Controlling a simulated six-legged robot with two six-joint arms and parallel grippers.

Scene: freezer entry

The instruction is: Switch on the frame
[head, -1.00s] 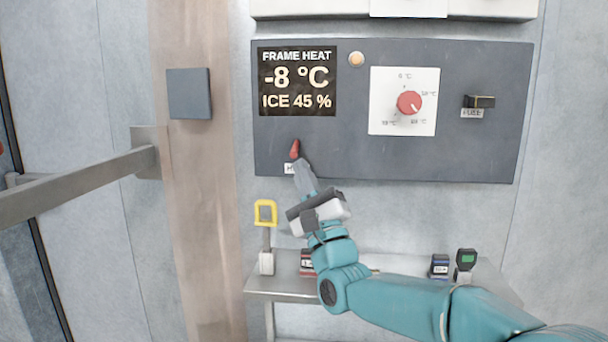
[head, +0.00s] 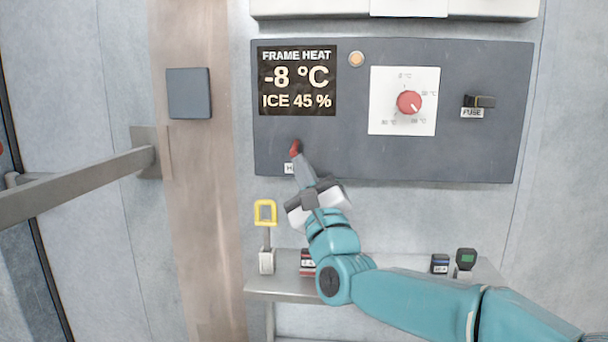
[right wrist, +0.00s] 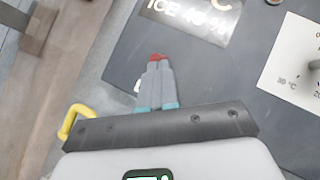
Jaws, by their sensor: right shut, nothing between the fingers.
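The dark frame heat panel (head: 345,150) is on the wall, with a display (head: 297,81) reading "FRAME HEAT -8 °C ICE 45 %". A small red switch lever (head: 295,148) sits at its lower left, above a white label (head: 289,168) that is partly covered. My right gripper (head: 299,163) is shut and empty, its fingertips at the lever from below; I cannot tell if they touch. In the right wrist view the shut fingers (right wrist: 157,75) point at the red lever tip (right wrist: 157,57). My left gripper is not in view.
The panel also has a lamp (head: 356,59), a red dial (head: 409,102) and a fuse holder (head: 479,101). Below is a metal shelf (head: 285,285) with a yellow-handled tool (head: 266,213) and small devices (head: 466,260). A metal bar (head: 80,185) juts out at left.

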